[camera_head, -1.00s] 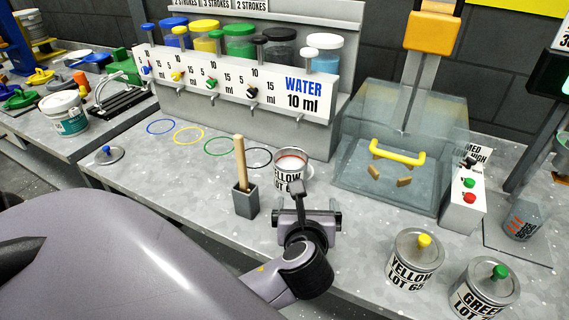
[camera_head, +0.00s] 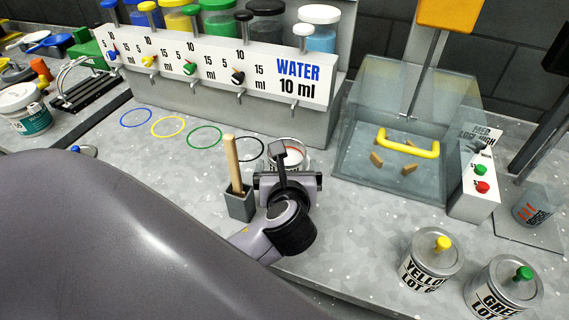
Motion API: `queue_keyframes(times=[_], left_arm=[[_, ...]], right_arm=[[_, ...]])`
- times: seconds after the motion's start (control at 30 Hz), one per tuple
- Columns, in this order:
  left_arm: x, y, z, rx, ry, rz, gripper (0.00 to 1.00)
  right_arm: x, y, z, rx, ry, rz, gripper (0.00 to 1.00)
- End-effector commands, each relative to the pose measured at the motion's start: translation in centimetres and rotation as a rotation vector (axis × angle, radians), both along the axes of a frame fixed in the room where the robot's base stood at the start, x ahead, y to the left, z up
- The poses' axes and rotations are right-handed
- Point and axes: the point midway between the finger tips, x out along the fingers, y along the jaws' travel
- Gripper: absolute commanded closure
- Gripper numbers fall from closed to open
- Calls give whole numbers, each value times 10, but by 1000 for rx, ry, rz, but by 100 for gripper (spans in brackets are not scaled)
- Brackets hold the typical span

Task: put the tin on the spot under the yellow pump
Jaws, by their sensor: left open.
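The tin (camera_head: 297,153) is open-topped and stands on the bench, right of the black ring. The yellow pump (camera_head: 149,62) is on the dispenser at the left. The yellow ring (camera_head: 155,132) lies flat and empty on the bench below it. My right gripper is not in view.
A grey holder (camera_head: 240,207) with a wooden stick stands close left of my gripper. Lidded tins with a yellow knob (camera_head: 430,262) and a green knob (camera_head: 503,290) stand front right. A clear-shielded machine (camera_head: 390,150) is behind right. The bench around the coloured rings is clear.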

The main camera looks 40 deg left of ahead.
Motion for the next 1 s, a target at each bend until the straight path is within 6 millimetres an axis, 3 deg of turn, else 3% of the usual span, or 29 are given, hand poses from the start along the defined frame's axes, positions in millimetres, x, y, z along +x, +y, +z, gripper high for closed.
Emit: queue_keyframes(times=[0.4, 0.73, 0.77, 0.93, 1.0], left_arm=[[44, 32, -15, 2, 1, 2, 0], [51, 37, -18, 0, 1, 1, 0], [51, 37, -18, 0, 1, 1, 3], [51, 37, -18, 0, 1, 1, 59], [51, 37, -17, 2, -4, 0, 70]], right_arm=[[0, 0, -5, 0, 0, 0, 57], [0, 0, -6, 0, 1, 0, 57], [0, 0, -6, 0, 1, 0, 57], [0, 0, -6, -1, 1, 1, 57], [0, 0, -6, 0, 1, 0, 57]])
